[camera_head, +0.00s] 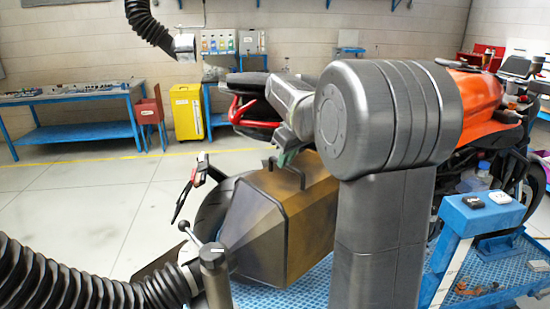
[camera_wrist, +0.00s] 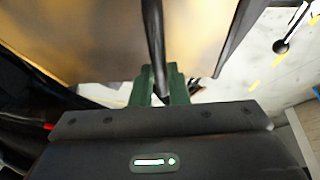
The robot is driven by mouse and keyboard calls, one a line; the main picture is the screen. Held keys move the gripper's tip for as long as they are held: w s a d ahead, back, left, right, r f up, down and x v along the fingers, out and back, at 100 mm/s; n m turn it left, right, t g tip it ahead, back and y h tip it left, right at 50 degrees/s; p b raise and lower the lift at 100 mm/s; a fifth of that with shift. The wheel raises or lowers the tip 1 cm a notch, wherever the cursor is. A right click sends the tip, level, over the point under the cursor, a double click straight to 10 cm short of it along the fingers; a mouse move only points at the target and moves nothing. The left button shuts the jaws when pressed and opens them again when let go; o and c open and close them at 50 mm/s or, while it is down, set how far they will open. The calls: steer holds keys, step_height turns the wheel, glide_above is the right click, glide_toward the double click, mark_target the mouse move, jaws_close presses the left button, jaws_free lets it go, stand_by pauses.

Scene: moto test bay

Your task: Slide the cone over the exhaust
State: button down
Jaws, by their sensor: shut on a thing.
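The cone (camera_head: 300,215) is a large brown-gold, box-shaped funnel with dark edges and a handle on top. It is beside the rear wheel (camera_head: 212,212) of the orange motorcycle (camera_head: 480,95). My gripper (camera_head: 285,158) is above the cone, its green fingers at the handle. In the wrist view the green fingers of my gripper (camera_wrist: 160,85) are closed on the dark handle bar (camera_wrist: 155,45), with the gold cone surface (camera_wrist: 80,40) behind. I cannot make out the exhaust; the cone and my arm block much of that side.
A black corrugated hose (camera_head: 70,290) runs in at the lower left, near a grey post with a lever (camera_head: 212,265). A blue-topped stand (camera_head: 483,213) is at the right. A workbench (camera_head: 75,95) and yellow cabinet (camera_head: 187,112) stand behind. The left floor is clear.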

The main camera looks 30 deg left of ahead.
steer(key=shift+w+d+r, duration=0.1)
steer(key=shift+w+r, duration=0.05)
steer(key=shift+w, duration=0.15)
steer(key=c, duration=1.8)
jaws_free()
steer(key=o, duration=0.4)
steer(key=shift+w, duration=0.1)
steer(key=v, duration=1.4)
steer(key=shift+b, duration=0.35)
